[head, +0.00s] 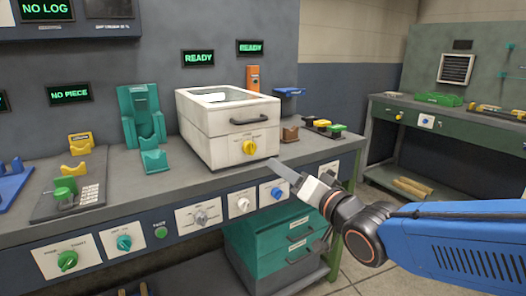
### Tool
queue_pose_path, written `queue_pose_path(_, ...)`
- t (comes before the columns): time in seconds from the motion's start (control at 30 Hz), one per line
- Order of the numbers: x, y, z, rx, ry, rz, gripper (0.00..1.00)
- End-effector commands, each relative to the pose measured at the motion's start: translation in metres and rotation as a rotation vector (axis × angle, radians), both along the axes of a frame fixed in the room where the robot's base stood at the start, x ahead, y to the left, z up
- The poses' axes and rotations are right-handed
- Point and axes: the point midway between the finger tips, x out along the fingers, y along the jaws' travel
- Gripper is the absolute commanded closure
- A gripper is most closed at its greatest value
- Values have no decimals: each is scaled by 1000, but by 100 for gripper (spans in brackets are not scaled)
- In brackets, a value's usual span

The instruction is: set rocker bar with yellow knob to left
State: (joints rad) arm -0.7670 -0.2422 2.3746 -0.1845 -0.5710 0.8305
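A yellow knob (250,147) sits on the front of a cream box-shaped machine (205,140) on the bench, below its dark handle. The knob is small in the view, and which way its bar is set cannot be made out. My gripper (276,168) reaches in from the right with its grey fingers pointing left, in front of the bench and below and right of the yellow knob. It appears apart from the knob. The fingers are seen nearly edge-on, so their gap does not show. I see nothing held.
The bench front carries a green knob (68,260), a teal knob (124,242), a grey knob (201,217), a white knob (243,204) and a blue knob (277,193). Teal drawers (265,255) stand below. A green cradle (142,115) stands left of the machine. Open floor lies right.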

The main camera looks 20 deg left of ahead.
Motion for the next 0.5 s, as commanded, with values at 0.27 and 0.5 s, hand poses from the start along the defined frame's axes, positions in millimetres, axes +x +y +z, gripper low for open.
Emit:
queue_pose_path(0.27, 26, 29, -1, -3, 1, -2, 49)
queue_pose_path(0.5, 49, 56, -1, -3, 1, -2, 49)
